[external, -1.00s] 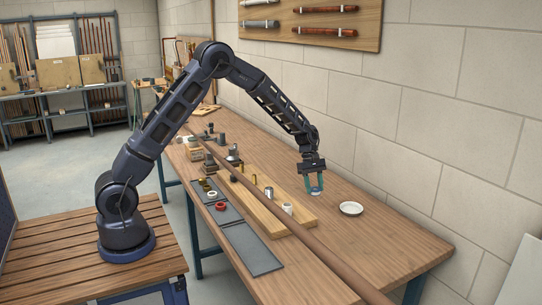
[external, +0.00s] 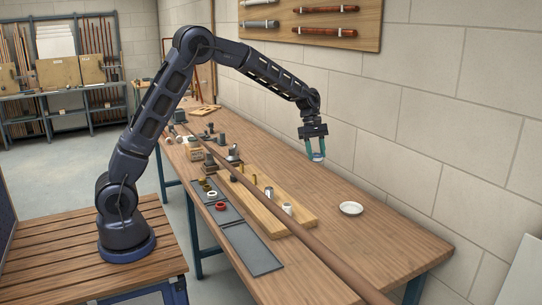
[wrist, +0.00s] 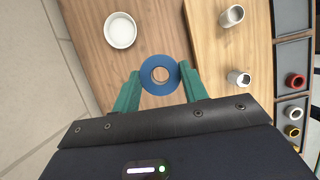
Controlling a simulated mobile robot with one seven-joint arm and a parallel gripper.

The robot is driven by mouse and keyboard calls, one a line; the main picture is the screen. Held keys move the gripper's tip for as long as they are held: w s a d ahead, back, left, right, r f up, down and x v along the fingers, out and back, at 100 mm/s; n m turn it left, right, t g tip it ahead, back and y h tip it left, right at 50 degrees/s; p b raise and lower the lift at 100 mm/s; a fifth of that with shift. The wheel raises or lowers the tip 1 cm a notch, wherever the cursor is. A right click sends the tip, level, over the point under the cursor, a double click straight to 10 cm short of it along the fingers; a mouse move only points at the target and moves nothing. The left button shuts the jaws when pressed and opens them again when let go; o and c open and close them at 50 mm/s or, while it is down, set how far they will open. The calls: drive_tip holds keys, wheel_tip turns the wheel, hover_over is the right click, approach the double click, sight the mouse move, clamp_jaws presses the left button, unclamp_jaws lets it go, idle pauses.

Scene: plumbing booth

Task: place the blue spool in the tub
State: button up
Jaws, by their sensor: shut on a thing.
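The blue spool (wrist: 160,60) is a ring with a round hole in its middle, seen in the wrist view between the green fingers of my gripper (wrist: 160,76). My gripper is shut on it. In the external view my gripper (external: 316,154) holds the spool well above the workbench, pointing down. The tub (external: 351,208) is a shallow, round white dish standing on the bench, to the right of and below my gripper. It also shows empty in the wrist view (wrist: 121,31), above and left of the spool, apart from it.
A wooden block (external: 265,205) with white and brass fittings lies left of the tub. A long brown pipe (external: 300,232) runs along the bench. Grey trays (external: 250,249) hold small rings. A block wall (external: 450,130) borders the bench. Bench around the tub is clear.

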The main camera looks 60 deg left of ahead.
drive_tip(key=a+r+n+t, duration=0.25)
drive_tip(key=a+n, duration=0.25)
drive_tip(key=a, duration=1.6)
wheel_tip(320, 180, up, 9)
drive_tip(key=n+t+y, duration=0.2)
drive_tip(key=n+y, duration=0.3)
drive_tip(key=n, duration=0.9)
hover_over(195, 138)
drive_tip(key=s, duration=0.2)
drive_tip(key=f, duration=1.9)
drive_tip(key=shift+w+a+f, duration=0.2)
drive_tip(key=shift+a+f, duration=0.05)
drive_tip(key=shift+f, duration=0.1)
drive_tip(key=shift+f, duration=0.1)
drive_tip(key=o, duration=0.7)
drive_tip(key=shift+o, duration=1.3)
